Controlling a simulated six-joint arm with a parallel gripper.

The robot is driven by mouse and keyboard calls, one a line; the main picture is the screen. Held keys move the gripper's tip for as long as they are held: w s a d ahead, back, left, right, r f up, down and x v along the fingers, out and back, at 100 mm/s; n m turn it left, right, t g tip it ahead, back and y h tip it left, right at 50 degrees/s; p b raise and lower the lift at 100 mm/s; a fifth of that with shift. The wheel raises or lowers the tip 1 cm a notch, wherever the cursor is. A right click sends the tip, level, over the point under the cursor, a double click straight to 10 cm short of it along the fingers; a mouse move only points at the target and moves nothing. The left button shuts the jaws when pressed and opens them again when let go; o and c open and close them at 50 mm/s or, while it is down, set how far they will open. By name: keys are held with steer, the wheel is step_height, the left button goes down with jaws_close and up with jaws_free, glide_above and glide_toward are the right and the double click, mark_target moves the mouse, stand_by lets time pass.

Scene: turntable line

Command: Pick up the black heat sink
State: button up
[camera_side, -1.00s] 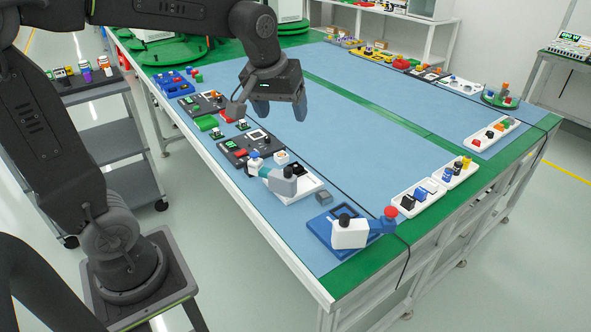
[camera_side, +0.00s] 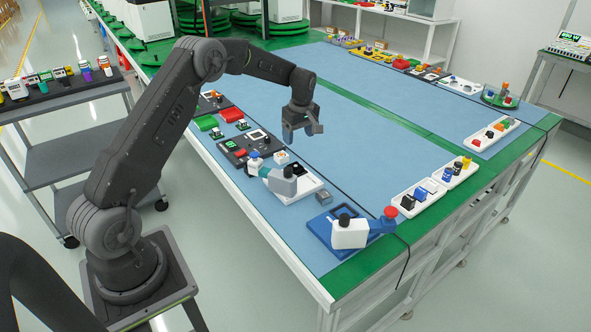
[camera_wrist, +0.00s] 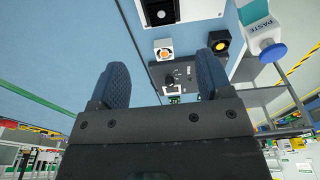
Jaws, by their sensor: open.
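My gripper (camera_side: 298,138) is open and empty above the blue mat, behind the near-left row of parts. In the wrist view its two dark blue fingers stand wide apart (camera_wrist: 162,75) with nothing between them. A black square part (camera_wrist: 160,11) with a pale round spot lies on a white plate (camera_wrist: 198,8) at the top of the wrist view. A small black block (camera_side: 407,202) sits in a white tray at the front right. I cannot tell which of these, if either, is the black heat sink. A grey block (camera_side: 324,197) lies beside the white plate.
The mat's middle (camera_side: 370,130) is clear.

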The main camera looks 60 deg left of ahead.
mark_target(296, 166)
steer(key=f, duration=0.8)
steer(key=a+f, duration=0.1)
steer(key=f, duration=0.3)
steer(key=shift+s+a, duration=0.1)
steer(key=shift+s, duration=0.05)
steer(key=c, duration=1.1)
steer(key=shift+r, duration=0.1)
